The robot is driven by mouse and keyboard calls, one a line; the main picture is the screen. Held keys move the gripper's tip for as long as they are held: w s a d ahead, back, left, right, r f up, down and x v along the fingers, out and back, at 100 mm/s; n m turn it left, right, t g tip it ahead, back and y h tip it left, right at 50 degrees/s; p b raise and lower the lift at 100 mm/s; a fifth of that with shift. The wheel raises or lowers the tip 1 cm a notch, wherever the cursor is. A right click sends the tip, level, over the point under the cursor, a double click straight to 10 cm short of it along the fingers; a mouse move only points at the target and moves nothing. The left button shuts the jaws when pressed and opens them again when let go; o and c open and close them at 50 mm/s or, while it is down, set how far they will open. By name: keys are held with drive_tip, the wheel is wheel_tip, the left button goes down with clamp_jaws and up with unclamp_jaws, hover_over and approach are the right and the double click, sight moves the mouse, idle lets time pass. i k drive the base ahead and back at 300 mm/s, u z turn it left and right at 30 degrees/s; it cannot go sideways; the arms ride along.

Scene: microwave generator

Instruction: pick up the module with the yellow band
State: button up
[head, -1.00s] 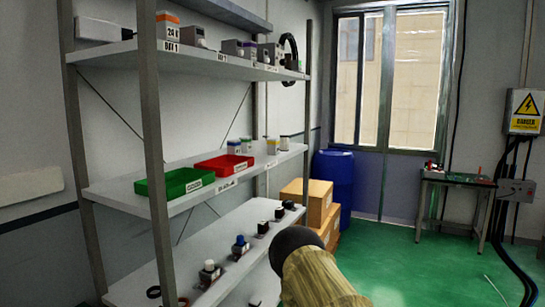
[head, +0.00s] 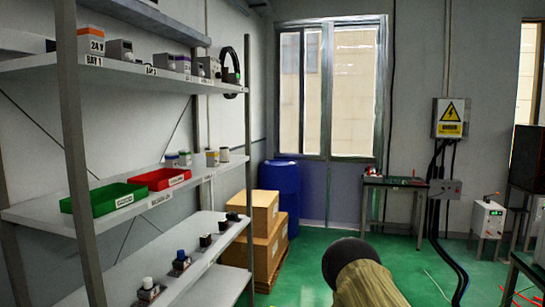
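Several small modules stand in a row on the middle shelf (head: 40,213) of the rack at the left. One with a yellowish band (head: 212,158) stands toward the right end, beside a pale-topped one (head: 224,154). Two more, one with a blue top (head: 185,157) and one with a greenish or purple top (head: 172,160), stand to the left, behind the red tray. They are small here, so the band colours are hard to tell. Part of my arm shows at the bottom centre, apart from the shelf. My gripper is not in view.
A green tray (head: 104,198) and a red tray (head: 160,179) sit at the middle shelf's front. The lower shelf holds several switch-like parts. Cardboard boxes (head: 262,235) and a blue barrel (head: 283,190) stand right of the rack. Green floor before my arm is mostly clear.

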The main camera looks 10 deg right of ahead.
sight(212, 156)
drive_tip(key=z, duration=0.85)
drive_tip(key=i, duration=2.8)
drive_tip(key=u, duration=1.3)
drive_tip(key=i, duration=0.55)
drive_tip(key=u, duration=0.5)
